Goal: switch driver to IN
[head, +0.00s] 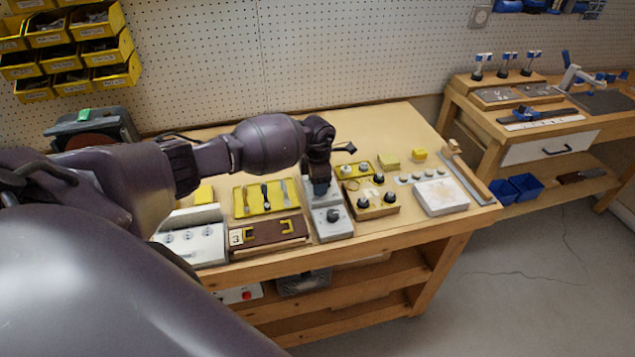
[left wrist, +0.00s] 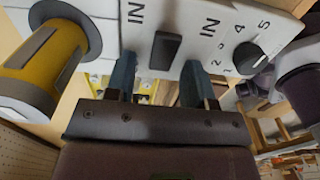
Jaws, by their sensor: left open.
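A pale panel (left wrist: 215,20) fills the top of the left wrist view. It carries a black rocker-like switch (left wrist: 164,50) between two printed IN labels, and a black knob (left wrist: 249,55) beside a number scale. A yellow cylinder with grey bands (left wrist: 45,58) stands out from the panel at the left. In the head view the grey unit (head: 331,226) with its dark knob (head: 333,215) lies just in front of my left gripper (head: 320,186). My left gripper (left wrist: 158,72) is open, its two fingers on either side of the switch. Contact cannot be told. My right gripper is not in view.
A brown tray (head: 268,234) and a yellow tool tray (head: 262,197) lie left of the grey unit. A wooden box with black knobs (head: 371,208) and a white block (head: 441,197) stand to its right.

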